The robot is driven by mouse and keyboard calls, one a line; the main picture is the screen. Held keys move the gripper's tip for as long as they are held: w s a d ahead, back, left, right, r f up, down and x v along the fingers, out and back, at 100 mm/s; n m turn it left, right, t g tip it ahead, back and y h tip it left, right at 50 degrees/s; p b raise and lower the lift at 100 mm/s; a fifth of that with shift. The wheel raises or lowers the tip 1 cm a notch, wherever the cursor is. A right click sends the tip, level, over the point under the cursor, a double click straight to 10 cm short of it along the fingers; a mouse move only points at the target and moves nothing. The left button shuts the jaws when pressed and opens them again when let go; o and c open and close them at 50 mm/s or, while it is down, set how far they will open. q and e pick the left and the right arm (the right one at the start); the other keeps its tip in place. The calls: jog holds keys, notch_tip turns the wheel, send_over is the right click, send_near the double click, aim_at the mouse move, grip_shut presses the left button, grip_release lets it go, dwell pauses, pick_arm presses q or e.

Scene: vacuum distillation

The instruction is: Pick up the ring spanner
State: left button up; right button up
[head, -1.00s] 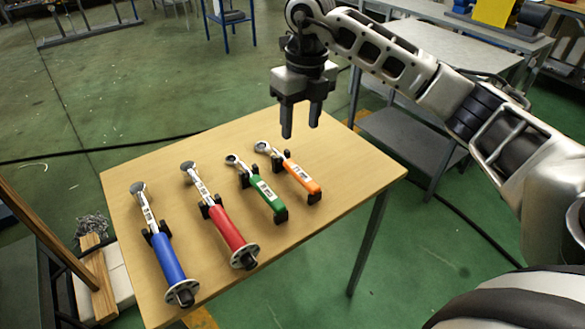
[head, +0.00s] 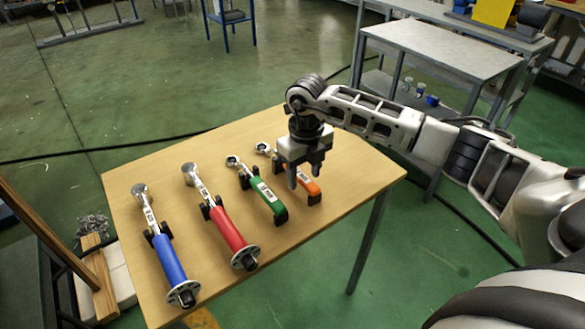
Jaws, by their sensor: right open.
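Two short wrenches with ring-like heads lie on black holders on the wooden table: a green-handled one (head: 267,195) and an orange-handled one (head: 311,187) to its right. I cannot tell for certain which is the ring spanner. My right gripper (head: 305,177) points down, open and empty, over the orange-handled wrench and hides the middle of it. The orange wrench's head (head: 263,148) shows to the left of the gripper. Whether the fingers touch the handle is unclear. My left gripper is out of view.
A red-handled tool (head: 228,229) and a blue-handled tool (head: 169,259), both longer, lie on holders at the left of the wooden table (head: 330,230). The table's right part is bare. A grey metal table (head: 440,45) stands behind, with small containers on its lower shelf.

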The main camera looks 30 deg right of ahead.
notch_tip(320, 180, down, 2)
jog(key=shift+f, duration=0.1)
grip_shut()
jog(key=shift+w+r, duration=0.1)
jog(key=shift+r, duration=0.1)
dwell(1.3)
